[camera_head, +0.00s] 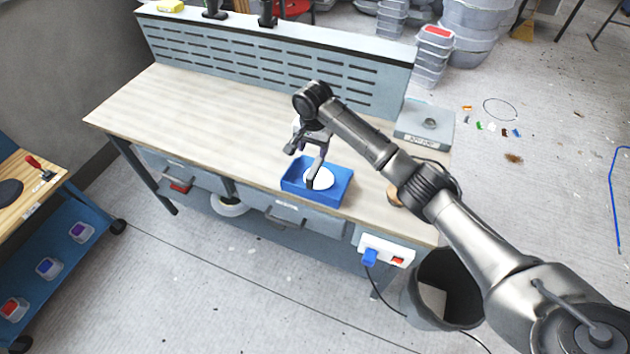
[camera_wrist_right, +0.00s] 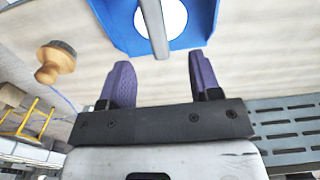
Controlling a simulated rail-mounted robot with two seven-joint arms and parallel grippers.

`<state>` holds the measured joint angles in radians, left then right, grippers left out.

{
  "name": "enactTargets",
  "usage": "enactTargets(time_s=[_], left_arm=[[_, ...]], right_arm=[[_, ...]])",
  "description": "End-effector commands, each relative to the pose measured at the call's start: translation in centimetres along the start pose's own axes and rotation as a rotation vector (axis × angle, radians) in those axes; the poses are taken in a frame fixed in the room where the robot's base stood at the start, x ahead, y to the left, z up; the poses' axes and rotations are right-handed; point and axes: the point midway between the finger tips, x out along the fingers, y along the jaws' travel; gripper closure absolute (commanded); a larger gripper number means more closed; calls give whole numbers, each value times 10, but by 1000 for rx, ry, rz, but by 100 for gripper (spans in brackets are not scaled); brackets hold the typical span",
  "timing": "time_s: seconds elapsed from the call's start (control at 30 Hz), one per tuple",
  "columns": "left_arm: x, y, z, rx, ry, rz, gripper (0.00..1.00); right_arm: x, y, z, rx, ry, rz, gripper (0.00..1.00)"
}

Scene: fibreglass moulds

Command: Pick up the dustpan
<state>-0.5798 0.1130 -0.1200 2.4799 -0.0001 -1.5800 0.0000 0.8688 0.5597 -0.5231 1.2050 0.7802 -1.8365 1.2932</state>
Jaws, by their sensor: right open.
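A blue, shallow, tray-like pan (camera_head: 343,188), the likely dustpan, lies on the workbench near its front edge. A white round disc (camera_head: 321,179) shows inside it. The pan also shows at the top of the right wrist view (camera_wrist_right: 118,22), cut off by the frame. A grey bar (camera_wrist_right: 152,28) crosses in front of the disc; I cannot tell whether it is the pan's handle. My right gripper (camera_head: 309,142) is just above the pan, and its spread purple fingers (camera_wrist_right: 162,78) have nothing between them. My left gripper is not in view.
A wooden knob-like object (camera_wrist_right: 55,62) sits beside the pan, partly behind my right arm in the head view. A slotted back panel (camera_head: 270,60) rises behind the workbench (camera_head: 190,105). A grey scale-like box (camera_head: 425,125) stands at the right end. The bench's left part is clear.

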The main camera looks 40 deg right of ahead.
Motion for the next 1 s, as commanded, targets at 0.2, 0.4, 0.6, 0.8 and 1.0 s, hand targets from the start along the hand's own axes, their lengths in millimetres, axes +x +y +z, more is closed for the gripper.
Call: enactTargets(time_s=[0.2,0.4,0.6,0.8,1.0], left_arm=[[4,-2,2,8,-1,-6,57],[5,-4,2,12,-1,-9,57],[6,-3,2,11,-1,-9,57],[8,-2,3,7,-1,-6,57],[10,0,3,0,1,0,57]], right_arm=[[38,0,0,-2,-1,3,43],[54,0,0,-3,0,0,43],[64,2,-1,-3,0,2,43],[90,7,-4,-2,0,3,43],[107,6,-3,-4,0,0,43]])
